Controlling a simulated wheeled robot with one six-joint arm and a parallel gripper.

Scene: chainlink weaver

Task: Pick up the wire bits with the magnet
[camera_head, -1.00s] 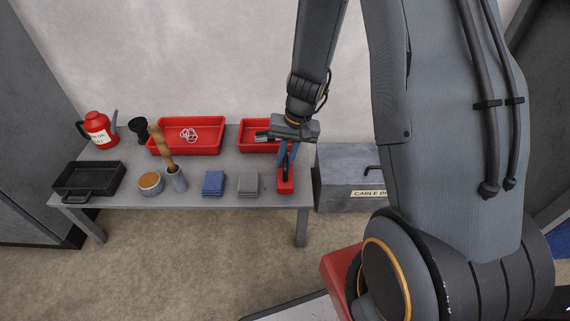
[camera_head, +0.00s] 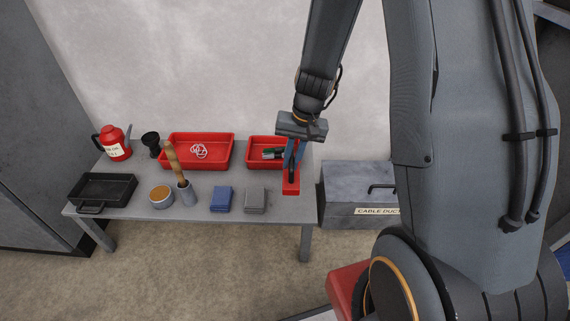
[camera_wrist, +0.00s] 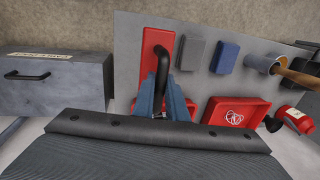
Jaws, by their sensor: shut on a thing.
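The magnet is a red block (camera_head: 291,188) with a black arched handle (camera_wrist: 161,62). My gripper (camera_head: 293,160) is shut on that handle, with its blue fingers on either side in the wrist view (camera_wrist: 162,85). The red block hangs below the fingers at the right end of the grey table; the gap beneath it is hard to judge. White looped pieces, perhaps the wire bits (camera_head: 199,151), lie in the larger red tray (camera_head: 222,161) at the back. They also show in the wrist view (camera_wrist: 234,117). No bits are visible on the magnet; its underside is hidden.
A smaller red tray (camera_head: 254,158) with dark and green items stands behind my gripper. Grey (camera_head: 256,200) and blue (camera_head: 221,199) pads, a cup with a wooden-handled tool (camera_head: 187,196), a black tray (camera_head: 103,188) and a red jug (camera_head: 115,143) share the table. A cable-duct box (camera_head: 350,190) stands right.

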